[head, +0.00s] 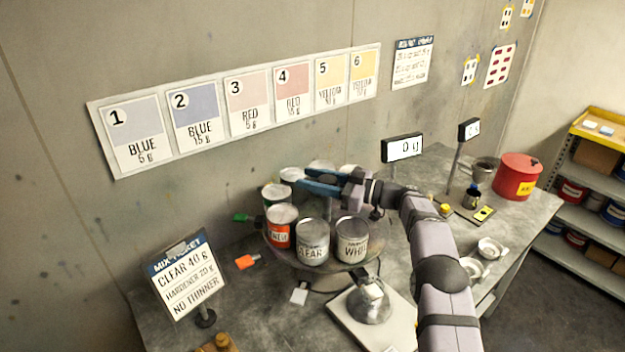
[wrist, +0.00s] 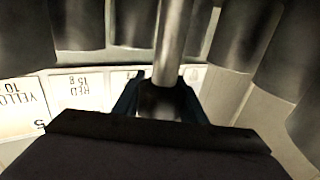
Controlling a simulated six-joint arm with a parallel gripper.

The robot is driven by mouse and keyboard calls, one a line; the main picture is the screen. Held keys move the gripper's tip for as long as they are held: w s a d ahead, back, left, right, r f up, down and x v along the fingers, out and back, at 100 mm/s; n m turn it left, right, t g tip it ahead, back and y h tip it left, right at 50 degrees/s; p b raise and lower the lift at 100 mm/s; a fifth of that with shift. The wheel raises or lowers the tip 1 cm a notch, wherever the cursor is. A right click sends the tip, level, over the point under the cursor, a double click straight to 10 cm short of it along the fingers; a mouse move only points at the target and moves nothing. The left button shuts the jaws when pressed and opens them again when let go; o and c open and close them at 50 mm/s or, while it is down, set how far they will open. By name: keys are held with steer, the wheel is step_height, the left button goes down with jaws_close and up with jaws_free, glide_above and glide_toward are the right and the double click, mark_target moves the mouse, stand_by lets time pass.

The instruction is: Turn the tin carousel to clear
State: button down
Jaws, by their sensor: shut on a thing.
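The tin carousel (head: 275,255) is a round turntable on the bench, with several paint tins on it. The CLEAR tin (head: 312,252) stands upright at its front, between the red tin (head: 279,236) on the left and the WHITE tin (head: 352,250) on the right. My gripper (head: 312,182) reaches in from the right above the tins. In the wrist view its blue fingers (wrist: 160,98) are shut on a grey metal post (wrist: 174,45), which seems to be the carousel's centre post. Dark tins surround it there. Tins at the back are partly hidden by my gripper.
A scale (head: 385,325) with a metal cup (head: 370,303) stands in front of the carousel. A display (head: 404,148) reads 0 g. The mix ticket (head: 185,278) stands left. Small metal dishes (head: 490,248) and a red drum (head: 518,175) are on the right.

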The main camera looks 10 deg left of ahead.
mark_target(336, 184)
steer(key=shift+r, duration=0.15)
steer(key=c, duration=1.1)
jaws_free()
steer(key=b+v, duration=0.2)
steer(key=v, duration=0.1)
steer(key=b+v, duration=0.1)
steer(key=v, duration=0.2)
steer(key=shift+d+f+b, duration=0.2)
steer(key=shift+b, duration=0.15)
steer(key=shift+s+d+r, duration=0.15)
steer(key=shift+d, duration=0.25)
